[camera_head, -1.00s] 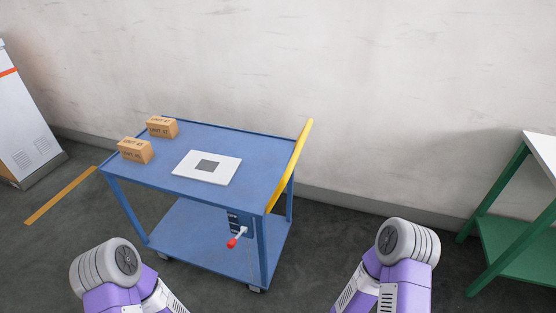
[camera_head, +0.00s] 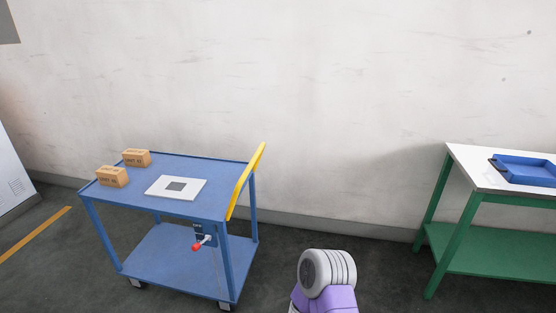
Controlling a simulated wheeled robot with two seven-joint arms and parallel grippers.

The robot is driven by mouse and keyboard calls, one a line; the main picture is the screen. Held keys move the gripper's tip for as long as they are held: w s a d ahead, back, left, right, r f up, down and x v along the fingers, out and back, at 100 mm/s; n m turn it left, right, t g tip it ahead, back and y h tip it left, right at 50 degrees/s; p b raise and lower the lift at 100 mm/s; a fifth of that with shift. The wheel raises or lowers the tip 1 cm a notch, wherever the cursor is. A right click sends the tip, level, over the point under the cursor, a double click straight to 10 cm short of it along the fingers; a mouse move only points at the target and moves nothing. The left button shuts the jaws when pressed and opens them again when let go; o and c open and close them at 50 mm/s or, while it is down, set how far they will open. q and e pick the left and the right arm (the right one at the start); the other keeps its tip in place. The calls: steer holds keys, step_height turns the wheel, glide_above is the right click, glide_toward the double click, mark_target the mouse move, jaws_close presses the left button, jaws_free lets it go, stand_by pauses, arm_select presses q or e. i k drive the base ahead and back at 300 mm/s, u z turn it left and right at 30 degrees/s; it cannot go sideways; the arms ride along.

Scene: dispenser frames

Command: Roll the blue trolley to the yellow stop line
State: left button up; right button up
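The blue trolley (camera_head: 215,167) stands on the dark floor left of centre, near the wall. It has a yellow push handle (camera_head: 246,181) at its right end. A lever with a red knob (camera_head: 197,247) sticks out from a small panel below its top deck. The yellow stop line (camera_head: 38,234) lies on the floor at the far left, apart from the trolley. One of my arm links shows at the bottom, right of the trolley. Neither of my grippers shows.
On the trolley's top are two cardboard boxes (camera_head: 137,158) (camera_head: 113,177) and a white plate with a grey square (camera_head: 176,188). A green table with a white top (camera_head: 470,165) stands at right, with a blue tray (camera_head: 527,171) on it. A pale cabinet (camera_head: 14,184) is at the left edge.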

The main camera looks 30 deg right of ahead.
mark_target(218, 271)
steer(key=z, duration=0.75)
steer(key=i, duration=1.45)
steer(key=u, duration=0.55)
